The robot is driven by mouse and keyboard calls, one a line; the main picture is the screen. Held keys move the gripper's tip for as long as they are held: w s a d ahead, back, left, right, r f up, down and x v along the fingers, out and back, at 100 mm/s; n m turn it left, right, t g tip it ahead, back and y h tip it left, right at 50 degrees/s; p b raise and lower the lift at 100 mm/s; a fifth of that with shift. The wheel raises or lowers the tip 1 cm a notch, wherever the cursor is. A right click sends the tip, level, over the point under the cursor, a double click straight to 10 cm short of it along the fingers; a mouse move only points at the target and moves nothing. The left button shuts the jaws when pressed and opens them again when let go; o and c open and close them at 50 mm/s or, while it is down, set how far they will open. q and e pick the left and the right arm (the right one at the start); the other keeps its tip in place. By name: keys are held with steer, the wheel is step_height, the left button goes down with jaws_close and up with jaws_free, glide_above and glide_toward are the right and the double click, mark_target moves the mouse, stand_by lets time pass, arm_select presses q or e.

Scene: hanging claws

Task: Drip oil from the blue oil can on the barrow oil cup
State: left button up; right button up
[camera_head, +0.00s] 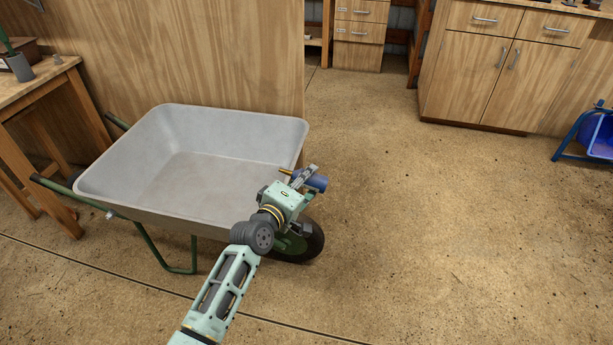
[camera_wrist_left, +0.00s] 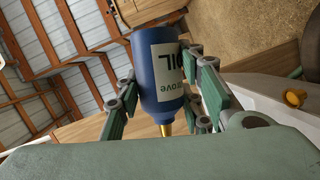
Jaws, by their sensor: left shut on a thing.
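The blue oil can (camera_head: 317,183) is in my left gripper (camera_head: 303,178), at the front right end of the barrow (camera_head: 290,127). The can lies tilted on its side in the head view, its brass spout (camera_head: 286,171) pointing left towards the barrow. In the left wrist view the can (camera_wrist_left: 160,60) sits between the fingers, label partly showing, with the spout (camera_wrist_left: 167,129) at the bottom of the picture. A round brass-coloured piece (camera_wrist_left: 294,98), which looks like the oil cup, shows at the right there, apart from the spout. No oil drop is visible. My right gripper is out of view.
The barrow's black wheel (camera_head: 311,240) is just below my left gripper, partly hidden by the arm. A wooden panel (camera_head: 210,50) stands behind the barrow and a wooden table (camera_head: 30,85) at left. The floor to the right is clear up to the cabinets (camera_head: 490,75).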

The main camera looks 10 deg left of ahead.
arm_select(q)
steer(key=shift+r, duration=0.1)
steer(key=shift+r+m+p, duration=0.1)
steer(key=shift+m+p, duration=0.2)
steer(key=shift+p, duration=0.3)
steer(key=shift+m+p, duration=0.3)
steer(key=shift+p, duration=0.05)
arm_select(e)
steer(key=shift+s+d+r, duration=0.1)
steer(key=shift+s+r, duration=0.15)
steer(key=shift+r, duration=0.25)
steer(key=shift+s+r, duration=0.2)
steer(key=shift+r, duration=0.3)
arm_select(q)
steer(key=shift+f, duration=0.25)
